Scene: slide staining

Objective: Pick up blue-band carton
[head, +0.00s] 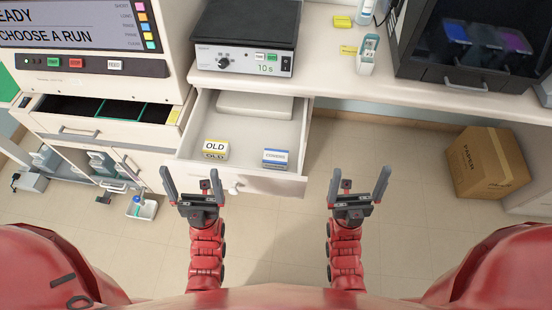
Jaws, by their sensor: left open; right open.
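The blue-band carton (275,158) is a small white box with a blue band. It sits in the open drawer (235,178) below the counter, toward the drawer's right side. A second carton marked OLD (215,149), with a yellow band, sits to its left in the same drawer. My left gripper (193,184) is open and empty, in front of the drawer's left front edge. My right gripper (359,186) is open and empty, to the right of the drawer over the floor. Neither gripper touches a carton.
A timer device (245,62) stands on the counter above the drawer. Another open drawer (100,112) is at the left, under a machine with a screen (80,25). A cardboard box (485,163) stands on the floor at the right. The floor between is clear.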

